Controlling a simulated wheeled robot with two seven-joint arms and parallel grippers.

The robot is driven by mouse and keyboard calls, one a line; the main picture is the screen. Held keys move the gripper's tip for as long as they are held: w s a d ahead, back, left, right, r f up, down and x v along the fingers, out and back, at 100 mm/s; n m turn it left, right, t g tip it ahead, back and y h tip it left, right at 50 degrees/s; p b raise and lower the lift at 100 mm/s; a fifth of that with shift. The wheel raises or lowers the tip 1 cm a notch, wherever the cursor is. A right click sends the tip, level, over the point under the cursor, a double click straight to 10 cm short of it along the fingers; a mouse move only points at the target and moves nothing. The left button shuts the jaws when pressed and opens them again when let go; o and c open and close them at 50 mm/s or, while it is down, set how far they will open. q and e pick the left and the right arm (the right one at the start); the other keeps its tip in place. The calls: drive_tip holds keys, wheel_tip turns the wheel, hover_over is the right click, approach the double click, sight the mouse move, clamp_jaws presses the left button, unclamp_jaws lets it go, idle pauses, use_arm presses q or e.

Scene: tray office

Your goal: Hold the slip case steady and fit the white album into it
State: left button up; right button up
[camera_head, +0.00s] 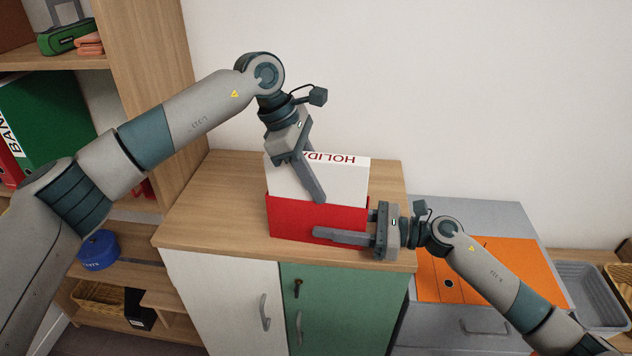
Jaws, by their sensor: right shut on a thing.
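The white album (345,182) stands upright in the red slip case (290,218), its upper part showing above the case. Red lettering on its top edge reads upside down and is partly covered by my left gripper. The case stands near the front of the wooden cabinet top. My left gripper (318,198) points down at the album, one finger across its front face; its other finger cannot be made out. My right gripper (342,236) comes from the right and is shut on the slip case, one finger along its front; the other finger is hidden.
The wooden cabinet top (215,200) is clear to the left of the case. A grey cabinet with an orange folder (500,262) stands at the right, with a grey tray (592,285) beyond it. A shelf unit (150,60) rises at the left. A white wall is behind.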

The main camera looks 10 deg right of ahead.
use_arm(q)
drive_tip(key=shift+o, duration=0.2)
drive_tip(key=shift+s+a+f, duration=0.1)
drive_tip(key=shift+a+f, duration=0.1)
drive_tip(key=shift+f, duration=0.4)
drive_tip(key=shift+a+f, duration=0.2)
drive_tip(key=shift+f, duration=0.4)
use_arm(e)
drive_tip(key=shift+s+a+f, duration=0.1)
drive_tip(key=shift+a+f, duration=0.05)
drive_tip(key=shift+f, duration=0.1)
drive_tip(key=shift+c, duration=0.6)
use_arm(q)
drive_tip(key=shift+o, duration=0.4)
drive_tip(key=v, duration=0.4)
drive_tip(key=d+v, duration=0.1)
drive_tip(key=v, duration=0.9)
drive_tip(key=shift+s+d+r, duration=0.15)
drive_tip(key=shift+d+r, duration=0.05)
drive_tip(key=shift+r, duration=0.05)
use_arm(e)
drive_tip(key=shift+w+d+f, duration=0.15)
drive_tip(key=shift+w+d, duration=0.1)
drive_tip(key=shift+w, duration=0.2)
drive_tip(key=shift+c, duration=0.6)
use_arm(q)
drive_tip(key=shift+d, duration=0.1)
use_arm(e)
drive_tip(key=o, duration=0.9)
